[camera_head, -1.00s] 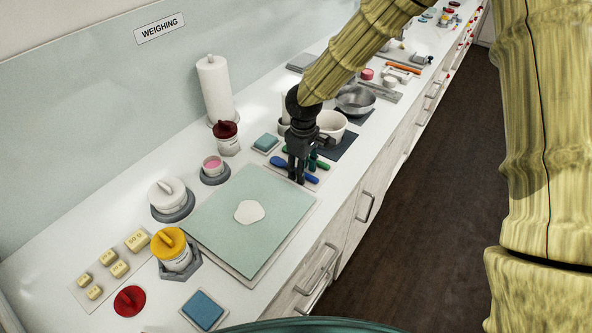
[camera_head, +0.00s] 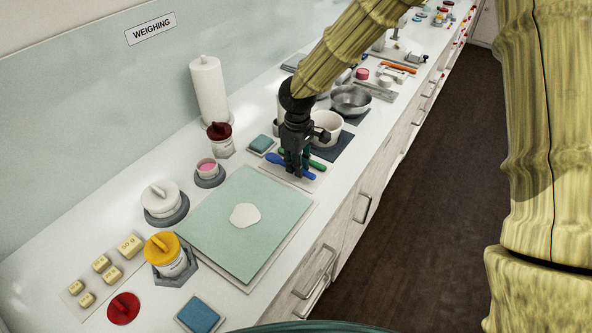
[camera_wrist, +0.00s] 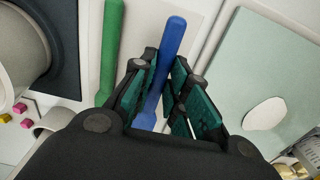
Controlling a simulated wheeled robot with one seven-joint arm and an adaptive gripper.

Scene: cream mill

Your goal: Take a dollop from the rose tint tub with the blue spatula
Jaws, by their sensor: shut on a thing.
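The rose tint tub (camera_head: 207,166), a small open pot with pink contents, stands on a dark round base left of my gripper in the head view. The blue spatula (camera_head: 274,158) lies on a pale rest at the counter's front side. My gripper (camera_head: 296,172) points down over it and is shut on it. In the wrist view the blue spatula (camera_wrist: 172,38) runs between my gripper's fingers (camera_wrist: 163,78).
A green spatula (camera_head: 314,165) lies beside the blue one. A pale green mat (camera_head: 225,195) with a white blob (camera_head: 245,215) lies to the left. A white bowl (camera_head: 327,128) stands close behind my gripper.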

